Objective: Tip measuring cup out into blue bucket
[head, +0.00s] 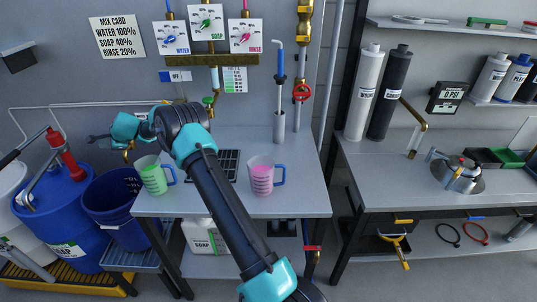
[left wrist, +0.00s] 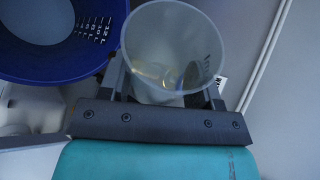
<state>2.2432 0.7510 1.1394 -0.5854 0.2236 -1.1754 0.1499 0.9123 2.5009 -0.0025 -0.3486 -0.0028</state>
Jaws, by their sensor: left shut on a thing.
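The blue bucket (head: 112,216) stands at the left end of the bench, beside the blue drum. My left gripper (head: 97,138) is out past the bench's left end, above and behind the bucket. In the left wrist view the gripper (left wrist: 160,88) is shut on a clear measuring cup (left wrist: 170,35), one finger at each side. A little pale yellowish tint shows inside the cup. The blue bucket (left wrist: 78,62) lies to the left of the cup there, with a white litre scale inside. The held cup cannot be made out in the head view. My right gripper is not in view.
A cup of green liquid (head: 153,177) and a cup of pink liquid (head: 262,180) stand on the bench (head: 225,205). A blue drum (head: 62,208) with a red pump stands left of the bucket. Valves and pipes line the back wall.

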